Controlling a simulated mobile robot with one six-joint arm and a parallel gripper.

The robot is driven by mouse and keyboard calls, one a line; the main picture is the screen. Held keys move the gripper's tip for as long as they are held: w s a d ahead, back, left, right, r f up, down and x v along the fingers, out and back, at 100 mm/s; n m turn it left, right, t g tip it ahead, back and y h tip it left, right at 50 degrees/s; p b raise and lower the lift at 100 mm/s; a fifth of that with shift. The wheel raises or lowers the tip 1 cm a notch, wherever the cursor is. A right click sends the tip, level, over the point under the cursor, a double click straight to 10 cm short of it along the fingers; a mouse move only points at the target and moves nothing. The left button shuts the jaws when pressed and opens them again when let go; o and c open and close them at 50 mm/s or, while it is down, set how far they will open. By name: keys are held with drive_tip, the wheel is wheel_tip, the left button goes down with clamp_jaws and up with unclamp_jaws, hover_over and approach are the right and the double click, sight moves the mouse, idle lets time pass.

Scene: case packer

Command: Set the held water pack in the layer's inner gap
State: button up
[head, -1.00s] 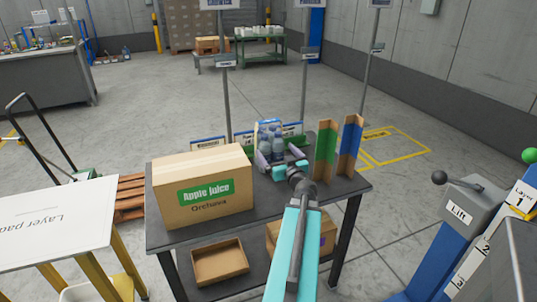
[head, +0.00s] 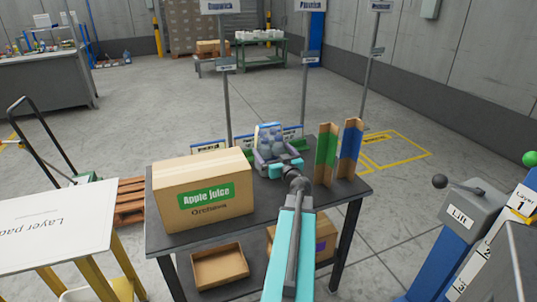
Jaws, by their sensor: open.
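The water pack (head: 270,137), a bundle of clear bluish bottles with a blue and white label, is at the far edge of the dark table. My gripper (head: 275,160) is at the pack's near side, with its grey fingers spread at the pack's lower part. It is open, so the pack is not clamped. The pack looks slightly tilted. Its underside is hidden by my gripper, and I cannot tell whether it rests on the table. No layer of packs with an inner gap can be made out.
A large Apple Juice carton (head: 203,190) stands left on the table (head: 165,243). A green corner board (head: 326,150) and a blue one (head: 349,150) stand upright close to the right of my gripper. A layer pad stand (head: 50,225) is at left, lift controls (head: 470,205) at right.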

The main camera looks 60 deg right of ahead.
sight(269, 124)
drive_tip(key=x, duration=0.4)
drive_tip(key=shift+w, duration=0.1)
idle(0.6)
drive_tip(key=c, duration=1.8)
drive_tip(key=shift+c, duration=0.2)
drive_tip(key=shift+r, duration=0.1)
drive_tip(key=shift+d+r+p, duration=0.1)
drive_tip(key=shift+r+p, duration=1.25)
drive_tip(key=shift+r, duration=3.6)
drive_tip(key=shift+r, duration=0.1)
